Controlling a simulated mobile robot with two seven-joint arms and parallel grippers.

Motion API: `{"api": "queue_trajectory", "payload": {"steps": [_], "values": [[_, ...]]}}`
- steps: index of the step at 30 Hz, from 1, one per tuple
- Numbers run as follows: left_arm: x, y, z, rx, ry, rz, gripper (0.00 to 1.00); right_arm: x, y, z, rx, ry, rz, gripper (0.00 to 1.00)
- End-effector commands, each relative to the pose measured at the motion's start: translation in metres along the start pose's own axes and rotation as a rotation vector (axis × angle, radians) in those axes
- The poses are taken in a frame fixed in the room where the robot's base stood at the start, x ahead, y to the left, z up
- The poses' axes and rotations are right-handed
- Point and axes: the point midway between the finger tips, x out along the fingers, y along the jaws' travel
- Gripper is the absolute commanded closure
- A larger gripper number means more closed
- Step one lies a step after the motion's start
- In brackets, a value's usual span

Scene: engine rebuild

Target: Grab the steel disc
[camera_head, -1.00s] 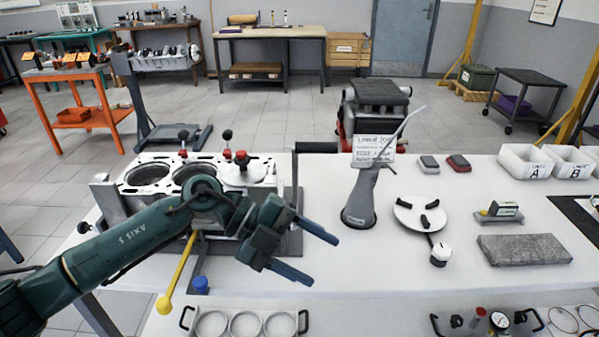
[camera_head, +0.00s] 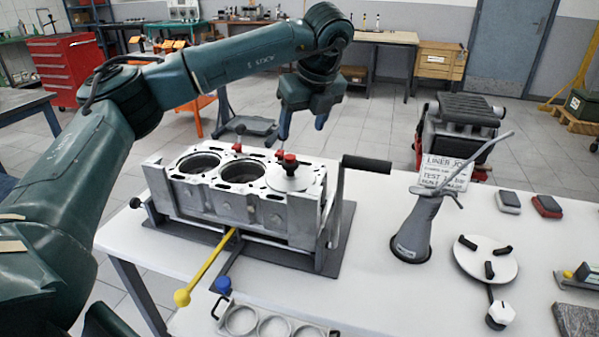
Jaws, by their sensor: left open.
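A round pale steel disc (camera_head: 289,179) with a red-and-black knob lies on top of the engine block (camera_head: 275,213), over its right-hand bore. Another round metal disc (camera_head: 486,262) with several black pads and a white-knobbed handle lies on the table to the right. I cannot tell from the picture alone which one is named. My left gripper (camera_head: 303,131) is open and empty, with its fingers pointing down. It appears above and behind the block's knobbed disc in the picture, apart from it. My right gripper is not in view.
A black-handled lever (camera_head: 365,164) stands at the block's right side. A yellow-ended rod (camera_head: 205,271) sticks out in front, near a ring rack (camera_head: 272,323). The tabletop between block and stand is clear.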

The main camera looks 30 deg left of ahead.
Motion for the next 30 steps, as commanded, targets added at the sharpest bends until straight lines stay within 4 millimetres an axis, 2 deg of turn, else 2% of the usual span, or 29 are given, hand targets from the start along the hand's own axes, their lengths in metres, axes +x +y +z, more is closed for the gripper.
{"api": "queue_trajectory", "payload": {"steps": [3,7,14,20,24,30], "values": [[0.025,0.001,0.000,0.001,0.002,0.006,0.39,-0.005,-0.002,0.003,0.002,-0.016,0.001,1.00],[0.046,0.001,0.000,0.002,0.003,0.004,0.39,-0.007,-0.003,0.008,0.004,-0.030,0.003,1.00],[0.063,0.002,0.001,0.002,0.002,0.001,0.39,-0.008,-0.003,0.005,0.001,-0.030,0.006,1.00],[0.090,0.010,0.005,0.002,0.002,0.004,0.39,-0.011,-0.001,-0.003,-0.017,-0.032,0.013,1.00],[0.107,0.009,0.004,0.003,0.003,0.002,0.39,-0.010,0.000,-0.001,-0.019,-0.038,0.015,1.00],[0.111,0.008,0.003,0.003,0.002,-0.001,0.39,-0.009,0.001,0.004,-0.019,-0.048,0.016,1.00]]}}
